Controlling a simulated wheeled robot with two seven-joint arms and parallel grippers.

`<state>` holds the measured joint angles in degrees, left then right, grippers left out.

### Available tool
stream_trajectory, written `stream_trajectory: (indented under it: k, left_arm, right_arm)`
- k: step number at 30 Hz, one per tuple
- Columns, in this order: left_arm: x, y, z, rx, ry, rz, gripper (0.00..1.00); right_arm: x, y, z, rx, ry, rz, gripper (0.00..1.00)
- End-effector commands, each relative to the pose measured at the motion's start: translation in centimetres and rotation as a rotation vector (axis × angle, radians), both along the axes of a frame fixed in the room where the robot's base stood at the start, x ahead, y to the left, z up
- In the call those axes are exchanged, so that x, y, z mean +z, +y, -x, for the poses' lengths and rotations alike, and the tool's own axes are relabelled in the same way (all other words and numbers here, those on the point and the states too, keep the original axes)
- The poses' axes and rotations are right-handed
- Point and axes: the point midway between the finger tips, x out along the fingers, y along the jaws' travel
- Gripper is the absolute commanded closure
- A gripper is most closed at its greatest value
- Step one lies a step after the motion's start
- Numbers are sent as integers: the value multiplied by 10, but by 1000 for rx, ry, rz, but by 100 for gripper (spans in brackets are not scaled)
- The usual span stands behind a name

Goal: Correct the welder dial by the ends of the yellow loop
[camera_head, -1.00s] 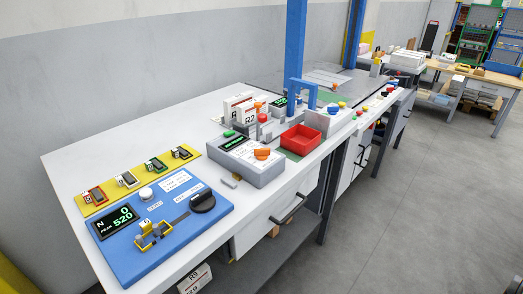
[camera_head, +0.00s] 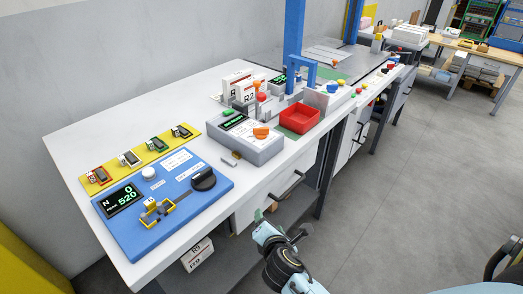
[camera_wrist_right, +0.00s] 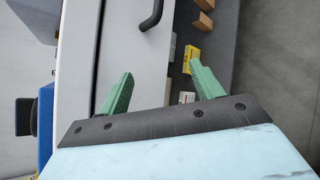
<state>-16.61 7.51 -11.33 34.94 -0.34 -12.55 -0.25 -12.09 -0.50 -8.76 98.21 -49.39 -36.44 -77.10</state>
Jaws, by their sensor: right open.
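The grey welder box (camera_head: 236,145) stands mid-bench with a dark green-lit display (camera_head: 234,121) and an orange dial (camera_head: 261,132); the dial's setting is too small to read. Several small dark loop samples lie on a yellow board (camera_head: 141,152); one has a yellow frame (camera_head: 130,159). A blue tester (camera_head: 140,235) in front shows 0 and peak 520. A yellow clamp (camera_head: 157,212) and black knob (camera_head: 204,180) are on it. My right gripper (camera_head: 276,222) is open and empty before the bench drawer; its green fingers also show in the right wrist view (camera_wrist_right: 160,64).
A red tray (camera_head: 299,119) stands right of the welder, by the blue post (camera_head: 294,50). The drawer handle (camera_head: 287,184) juts out near my right gripper. The bench's back left is clear.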

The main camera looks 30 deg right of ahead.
Motion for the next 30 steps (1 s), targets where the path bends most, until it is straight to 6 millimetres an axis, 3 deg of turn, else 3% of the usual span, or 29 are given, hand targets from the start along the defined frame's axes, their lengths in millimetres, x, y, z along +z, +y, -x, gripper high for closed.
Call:
stream_trajectory:
  k: [1, 5, 12, 15, 20, 30]
  left_arm:
    - [1, -1, 0, 1, 0, 1, 100]
    - [1, -2, 2, 2, 1, 4, 100]
    - [1, -9, 4, 4, 4, 13, 100]
    - [1, -11, 4, 5, 3, 15, 100]
    - [0, -13, 4, 5, 4, 16, 100]
    - [-6, -7, 4, 1, 5, 9, 100]
  right_arm:
    - [35, -4, -8, 7, -40, 88, 35]
    - [110, -19, -15, -6, -104, 315, 35]
    - [162, -10, -40, 103, -102, 773, 35]
    - [176, -8, -44, 117, -97, 882, 35]
    - [181, -11, -52, 125, -93, 932, 35]
    - [180, -38, -111, 123, -94, 928, 35]
